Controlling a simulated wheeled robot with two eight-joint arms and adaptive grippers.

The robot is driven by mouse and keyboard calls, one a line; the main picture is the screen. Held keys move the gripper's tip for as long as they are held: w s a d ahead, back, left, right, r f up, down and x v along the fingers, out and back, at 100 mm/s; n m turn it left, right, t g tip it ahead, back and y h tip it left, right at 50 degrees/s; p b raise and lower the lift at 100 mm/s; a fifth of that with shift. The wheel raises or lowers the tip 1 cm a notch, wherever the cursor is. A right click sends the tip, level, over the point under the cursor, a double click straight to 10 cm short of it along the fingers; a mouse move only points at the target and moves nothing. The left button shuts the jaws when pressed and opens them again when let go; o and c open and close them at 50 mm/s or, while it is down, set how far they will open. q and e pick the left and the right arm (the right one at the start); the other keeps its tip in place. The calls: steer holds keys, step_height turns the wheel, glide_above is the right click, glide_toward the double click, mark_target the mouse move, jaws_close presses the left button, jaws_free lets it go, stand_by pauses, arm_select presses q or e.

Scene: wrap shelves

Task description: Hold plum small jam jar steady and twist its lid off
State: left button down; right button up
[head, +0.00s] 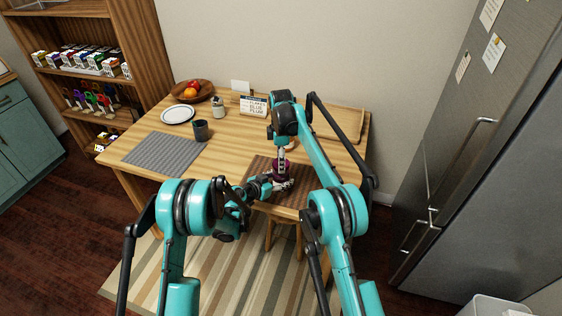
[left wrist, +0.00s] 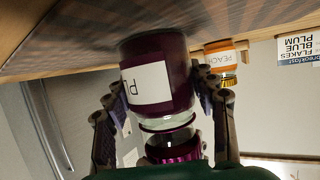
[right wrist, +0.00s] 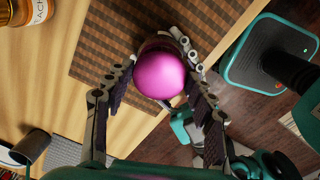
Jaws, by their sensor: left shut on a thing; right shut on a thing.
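The plum small jam jar (head: 281,175) stands upright on the brown mat near the table's front edge. In the left wrist view the jar (left wrist: 155,80) appears upside down, dark purple with a white label. My left gripper (left wrist: 158,88) is shut on its body from the side. The magenta lid (left wrist: 174,151) shows above the jar's rim, with a clear band between them; I cannot tell if they touch. In the right wrist view the glossy lid (right wrist: 158,76) sits between the fingers of my right gripper (right wrist: 162,70), which is shut on it from above.
A peach jar (left wrist: 224,62) stands close by. The brown mat (right wrist: 107,45) lies under the jar. A breakfast card (head: 253,106), a grey cup (head: 201,130), a plate (head: 178,114), a fruit bowl (head: 193,92) and a wooden tray (head: 345,122) are further back. A grey mat (head: 164,153) lies left.

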steer(key=shift+r, duration=2)
arm_select(q)
steer(key=shift+c, duration=2.3)
jaws_free()
